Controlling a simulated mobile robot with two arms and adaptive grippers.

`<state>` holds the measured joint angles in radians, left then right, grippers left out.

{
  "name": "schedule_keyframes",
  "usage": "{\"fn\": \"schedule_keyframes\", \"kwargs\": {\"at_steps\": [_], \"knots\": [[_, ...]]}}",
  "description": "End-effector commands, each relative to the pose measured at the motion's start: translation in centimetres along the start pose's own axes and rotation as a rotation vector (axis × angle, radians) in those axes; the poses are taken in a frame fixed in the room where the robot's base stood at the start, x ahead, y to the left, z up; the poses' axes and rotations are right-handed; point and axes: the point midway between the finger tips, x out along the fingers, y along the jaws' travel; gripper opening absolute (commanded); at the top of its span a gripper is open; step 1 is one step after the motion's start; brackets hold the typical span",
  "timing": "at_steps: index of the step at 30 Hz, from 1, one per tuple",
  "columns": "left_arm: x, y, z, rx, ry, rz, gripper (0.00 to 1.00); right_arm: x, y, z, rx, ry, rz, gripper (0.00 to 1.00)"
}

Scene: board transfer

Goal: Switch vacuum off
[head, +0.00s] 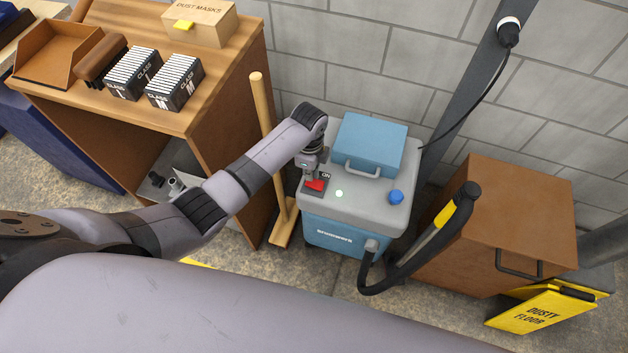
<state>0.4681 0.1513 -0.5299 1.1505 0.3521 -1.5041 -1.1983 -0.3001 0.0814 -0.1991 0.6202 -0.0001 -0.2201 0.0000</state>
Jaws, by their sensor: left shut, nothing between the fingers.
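The vacuum (345,235) stands on the floor against the wall, blue with a grey top and a blue box-shaped part on it. Its red switch (315,185) sits at the left of the grey top, beside an "ON" label. A small light (339,194) on the top glows pale green. My left gripper (313,173) is shut and empty, pointing down right at the switch; whether it touches cannot be told. It partly hides the switch area. My right gripper is not in view.
A blue knob (396,197) is on the vacuum's top right. A black hose (400,268) curves from its front toward a brown cabinet (510,215). A broom (268,140) leans by the wooden bench (215,85) at left. A yellow "DUSTY FLOOR" sign (540,309) is at right.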

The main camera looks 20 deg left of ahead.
Motion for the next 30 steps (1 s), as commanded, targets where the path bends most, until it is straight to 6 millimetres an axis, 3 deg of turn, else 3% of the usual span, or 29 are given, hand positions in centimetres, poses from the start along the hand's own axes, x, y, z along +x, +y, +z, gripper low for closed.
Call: {"fn": "schedule_keyframes", "kwargs": {"at_steps": [30], "knots": [[1.4,0.0,0.0,0.000,0.000,0.000,0.00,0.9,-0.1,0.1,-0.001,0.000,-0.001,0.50]]}}
